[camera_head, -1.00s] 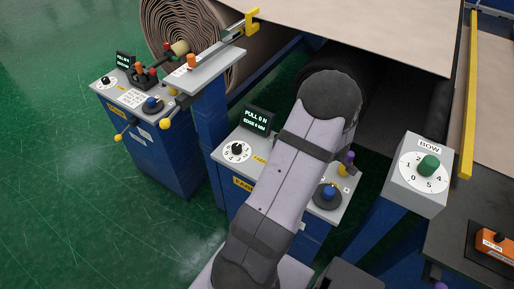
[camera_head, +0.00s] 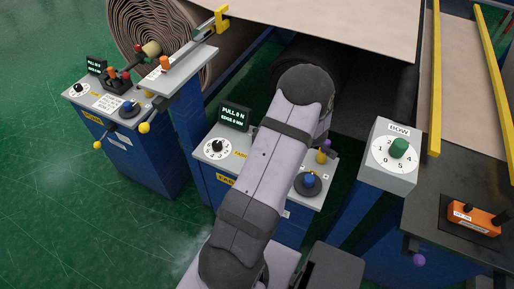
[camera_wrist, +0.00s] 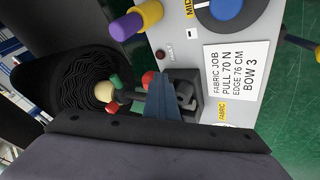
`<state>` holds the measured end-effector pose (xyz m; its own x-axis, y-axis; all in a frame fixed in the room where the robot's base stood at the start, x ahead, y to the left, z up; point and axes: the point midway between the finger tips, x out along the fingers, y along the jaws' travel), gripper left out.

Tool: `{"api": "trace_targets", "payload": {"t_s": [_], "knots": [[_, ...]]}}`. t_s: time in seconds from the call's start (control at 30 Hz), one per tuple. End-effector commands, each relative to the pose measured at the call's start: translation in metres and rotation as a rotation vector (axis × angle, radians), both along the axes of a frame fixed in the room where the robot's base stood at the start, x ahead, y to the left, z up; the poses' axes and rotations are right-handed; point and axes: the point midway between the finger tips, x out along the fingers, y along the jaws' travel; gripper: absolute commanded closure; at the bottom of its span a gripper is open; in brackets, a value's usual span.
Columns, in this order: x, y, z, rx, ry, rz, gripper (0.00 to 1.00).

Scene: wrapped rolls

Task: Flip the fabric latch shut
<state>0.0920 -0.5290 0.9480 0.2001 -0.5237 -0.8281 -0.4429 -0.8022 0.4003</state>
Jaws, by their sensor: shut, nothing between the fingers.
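The fabric latch seems to be the dark metal block with ball-ended levers (camera_wrist: 187,92) beside the yellow FABRIC label (camera_wrist: 221,112) in the wrist view. Its levers carry red, green and cream balls; how the latch lies is hard to tell. My gripper (camera_wrist: 163,100) shows as narrow blue-grey fingers, shut and empty, in front of the block and overlapping part of it. Contact cannot be told. In the head view my arm covers the gripper and the latch on the middle cabinet (camera_head: 214,188).
A purple-and-yellow handle (camera_wrist: 136,20), a blue knob (camera_wrist: 222,8) and a white job card (camera_wrist: 235,70) are close by. The BOW box (camera_head: 388,175) stands right of my arm. A left cabinet (camera_head: 120,150) bears similar levers. Green floor lies open at left.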

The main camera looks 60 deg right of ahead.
Motion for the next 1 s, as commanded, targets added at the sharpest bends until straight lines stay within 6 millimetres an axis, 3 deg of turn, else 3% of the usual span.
{"api": "trace_targets", "payload": {"t_s": [0.03,0.27,0.6,0.7,1.0], "knots": [[-0.003,-0.006,0.004,-0.014,0.0,-0.01,1.0],[-0.004,0.001,0.005,-0.015,0.0,-0.01,1.0],[-0.007,0.045,0.007,-0.01,0.002,-0.002,1.0],[-0.017,0.052,0.036,-0.012,0.002,-0.003,1.0],[-0.039,0.074,0.078,-0.008,0.001,-0.002,1.0]]}}
